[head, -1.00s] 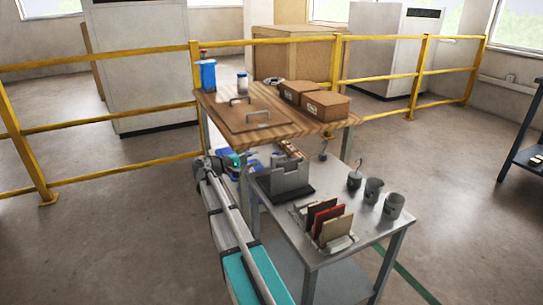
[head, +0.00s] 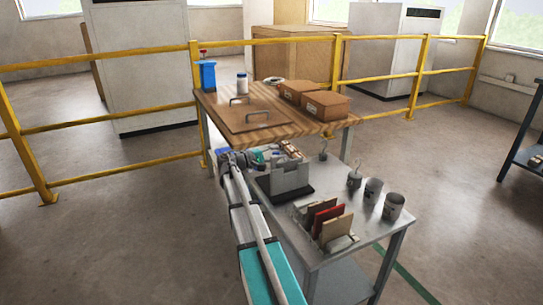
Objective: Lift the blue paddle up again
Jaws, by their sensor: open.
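My gripper (head: 272,156) is at the end of my arm, low under the wooden upper shelf and behind the grey test fixture (head: 290,176). It is small in the head view and partly hidden, and it appears open. A small blue patch (head: 224,150) shows to the left of my wrist at the bench's far left. I cannot tell whether it is the blue paddle. No clear paddle shape shows, and the area around the fingers is too small to read.
Tiles stand in a rack (head: 342,243) on the metal bench. Grey cups (head: 393,206) and hooked weights (head: 354,181) are at its right.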

